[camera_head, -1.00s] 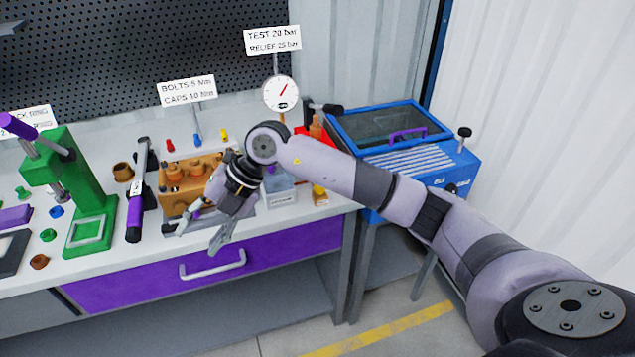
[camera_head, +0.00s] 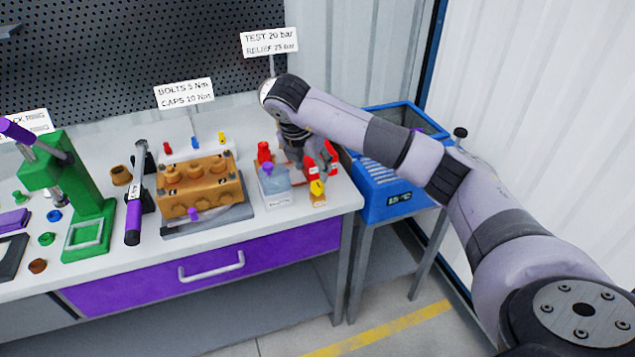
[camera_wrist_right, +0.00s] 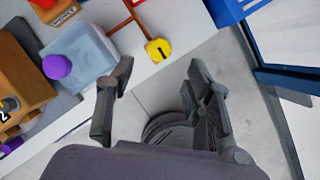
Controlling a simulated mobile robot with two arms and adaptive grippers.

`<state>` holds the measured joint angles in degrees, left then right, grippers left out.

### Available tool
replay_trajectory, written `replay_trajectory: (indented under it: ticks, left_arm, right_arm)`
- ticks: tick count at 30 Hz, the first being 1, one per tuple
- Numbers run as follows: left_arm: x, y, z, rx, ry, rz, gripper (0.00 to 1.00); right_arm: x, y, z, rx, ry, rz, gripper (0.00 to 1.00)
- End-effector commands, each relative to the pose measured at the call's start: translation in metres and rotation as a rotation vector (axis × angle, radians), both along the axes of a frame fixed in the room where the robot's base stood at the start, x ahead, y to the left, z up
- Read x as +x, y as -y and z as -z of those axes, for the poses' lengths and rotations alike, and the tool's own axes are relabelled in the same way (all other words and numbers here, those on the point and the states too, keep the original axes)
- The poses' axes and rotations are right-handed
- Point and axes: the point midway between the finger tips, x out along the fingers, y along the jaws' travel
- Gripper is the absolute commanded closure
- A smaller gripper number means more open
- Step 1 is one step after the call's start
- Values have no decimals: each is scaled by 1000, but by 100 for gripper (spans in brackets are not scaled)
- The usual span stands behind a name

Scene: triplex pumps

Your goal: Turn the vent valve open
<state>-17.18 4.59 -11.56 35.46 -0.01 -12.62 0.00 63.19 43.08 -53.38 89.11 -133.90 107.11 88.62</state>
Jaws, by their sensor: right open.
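A yellow knob (camera_head: 317,187), likely the vent valve's handle, sits near the bench's front right edge, by a small orange-brown base with a label too small to read. In the right wrist view the yellow knob (camera_wrist_right: 158,50) has a dark mark on its face and sits on a red-orange pipe. My right gripper (camera_head: 318,168) is just behind and above the knob in the head view. In the right wrist view my right gripper (camera_wrist_right: 160,76) is open and empty, with the knob beyond and between its fingertips, apart from them. My left gripper is out of view.
A clear tank with a purple cap (camera_head: 275,188) stands left of the knob, and a brown pump block (camera_head: 200,190) further left. A red part (camera_head: 264,152) stands behind the tank. A blue bin (camera_head: 388,205) is to the right. My forearm hides part of the gauge.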

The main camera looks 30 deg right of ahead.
Motion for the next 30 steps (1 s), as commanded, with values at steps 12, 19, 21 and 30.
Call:
replay_trajectory:
  ticks: [12,19,21,30]
  left_arm:
    - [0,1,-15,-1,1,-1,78]
    - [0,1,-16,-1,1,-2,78]
    - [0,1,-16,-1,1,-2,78]
    - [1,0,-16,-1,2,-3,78]
  right_arm:
    - [15,25,73,2,-3,-1,53]
    - [19,30,86,1,0,-2,53]
    - [19,30,87,1,1,-3,53]
    - [19,30,86,1,0,-3,61]
